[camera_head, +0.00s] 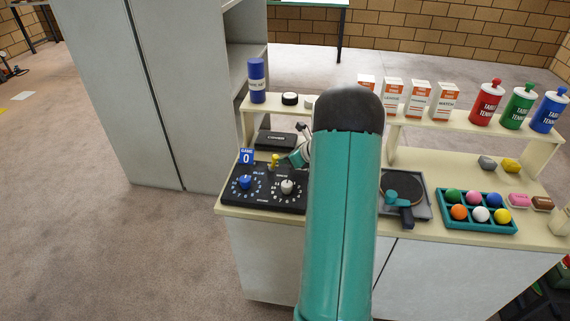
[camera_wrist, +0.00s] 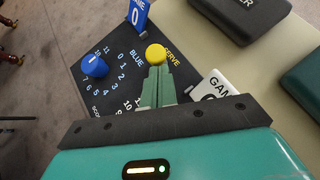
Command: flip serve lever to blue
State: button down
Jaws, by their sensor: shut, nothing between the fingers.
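The serve lever has a yellow knob (camera_head: 275,158) and stands at the back of the black score panel (camera_head: 262,199). In the wrist view the yellow knob (camera_wrist: 156,54) sits between the words BLUE and SERVE, right at the tips of my gripper (camera_wrist: 158,75). The fingers are shut with nothing between them; I cannot tell whether they touch the knob. In the head view my gripper (camera_head: 297,159) is just right of the lever, partly hidden by my arm. The lever's shaft is mostly hidden, so its tilt is unclear.
The panel carries a blue dial (camera_head: 245,182) and a white dial (camera_head: 287,187). A blue 0 card (camera_head: 246,156) stands at its back left; a white GAME card (camera_wrist: 214,87) is near my fingers. A black case (camera_head: 277,139) lies behind. A paddle tray (camera_head: 420,207) is at right.

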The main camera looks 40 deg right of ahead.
aim_at(273, 157)
jog(key=shift+w+a+r+g, duration=0.4)
jog(key=shift+a, duration=0.15)
jog(key=shift+w+a+r+n+g+h, duration=0.15)
jog(key=shift+w+r+n+g+h, duration=0.2)
jog(key=shift+g+h, duration=0.3)
jog(key=shift+w+a+r+n+g+h, duration=0.15)
jog(key=shift+w+a+g+h, duration=0.1)
jog(key=shift+w+g+h, duration=0.25)
jog(key=shift+w+a+f+n+g+h, duration=0.15)
jog(key=shift+w+a+g, duration=0.1)
jog(key=shift+g, duration=0.3)
jog(key=shift+d+r, duration=0.1)
jog(key=shift+s, duration=0.15)
jog(key=shift+r, duration=0.85)
